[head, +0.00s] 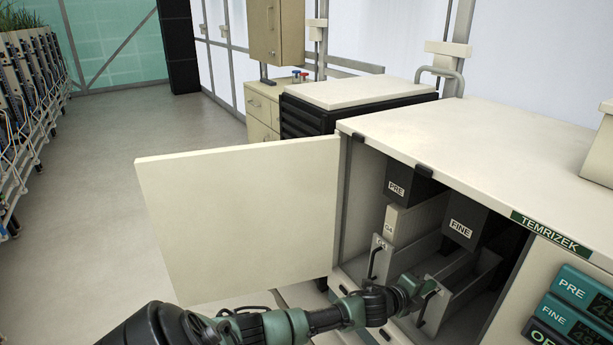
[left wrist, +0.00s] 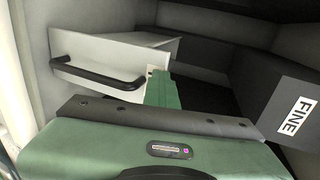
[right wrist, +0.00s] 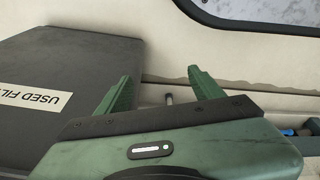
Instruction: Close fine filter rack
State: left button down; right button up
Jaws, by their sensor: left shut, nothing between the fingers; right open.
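The fine filter rack (head: 441,312) is a pale, narrow drawer with a dark handle, low in the open cabinet below the black FINE box (head: 467,222). It appears pulled partly forward, and its inside looks empty. My left gripper (head: 424,290) is shut and empty at the rack's upper front, partly covering it. In the left wrist view a pale rack front (left wrist: 85,48) with a dark handle (left wrist: 100,76) lies just beyond the green fingers (left wrist: 160,88); I cannot tell whether they touch. My right gripper (right wrist: 158,88) is open and empty, seen only in its wrist view.
The cabinet door (head: 240,220) stands wide open on the left. The PRE rack (head: 379,258) sits left of the fine rack, under the PRE box (head: 405,184). A dark box (right wrist: 60,90) labelled "USED FIL…" is near my right gripper.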

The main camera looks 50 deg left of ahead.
pick_arm(q)
jog(key=shift+w+a+r, duration=0.1)
jog(key=shift+a+r, duration=0.05)
jog(key=shift+r, duration=0.25)
jog(key=p+v, duration=0.1)
jog(key=v, duration=0.6)
jog(key=shift+s+f+p, duration=0.25)
jog(key=shift+s+p, duration=0.15)
jog(key=shift+s, duration=0.1)
pick_arm(e)
jog(key=s+f, duration=0.3)
jog(key=f, duration=0.2)
jog(key=shift+s+d, duration=0.25)
